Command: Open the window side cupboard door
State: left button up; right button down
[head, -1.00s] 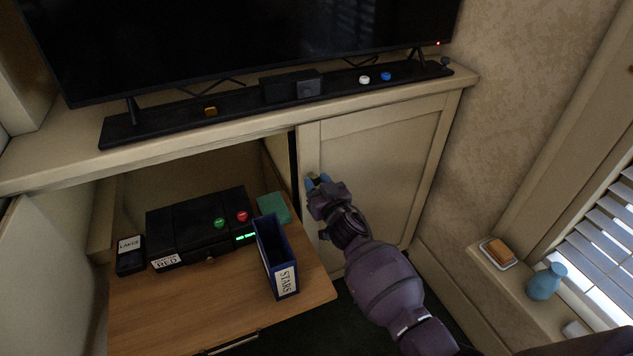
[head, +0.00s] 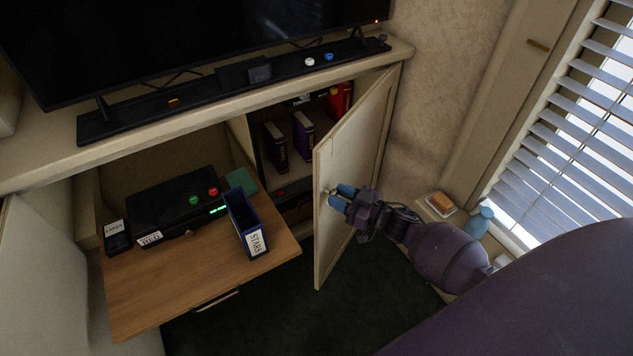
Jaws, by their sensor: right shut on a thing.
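The window side cupboard door (head: 352,150) is a cream panel under the right end of the mantel shelf. It stands part open, swung outward on its right edge. My right gripper (head: 335,197) is shut on the door's knob (head: 326,191), near the door's free left edge; the fingers hide most of the knob. The cupboard inside (head: 290,180) shows several upright dark books (head: 303,136) and a red one (head: 341,98). My left gripper is not in view.
A wooden pull-out shelf (head: 150,300) to the left carries a black box (head: 170,205) with buttons and a blue STARS holder (head: 243,225). The window sill on the right holds a blue vase (head: 479,222) and a soap dish (head: 440,204). Dark floor (head: 270,315) lies below the door.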

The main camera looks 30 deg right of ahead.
pick_arm(q)
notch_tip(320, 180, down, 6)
jog(key=b, duration=0.7)
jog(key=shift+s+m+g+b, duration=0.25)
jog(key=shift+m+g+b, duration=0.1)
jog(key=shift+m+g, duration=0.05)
pick_arm(e)
jog(key=s+d+n+g+y, duration=0.3)
jog(key=s+d, duration=0.6)
jog(key=d, duration=0.3)
jog(key=s+d+n+g+y, duration=0.4)
jog(key=s+d, duration=0.5)
jog(key=d, duration=0.3)
jog(key=shift+g+y, duration=0.3)
jog(key=shift+g, duration=0.4)
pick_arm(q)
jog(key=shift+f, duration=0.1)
pick_arm(e)
jog(key=shift+d, duration=0.1)
jog(key=c, duration=0.8)
grip_release()
pick_arm(q)
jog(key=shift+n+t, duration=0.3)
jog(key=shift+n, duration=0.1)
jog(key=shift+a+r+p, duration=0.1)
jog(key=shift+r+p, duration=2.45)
jog(key=shift+p, duration=0.9)
pick_arm(e)
jog(key=shift+r, duration=10)
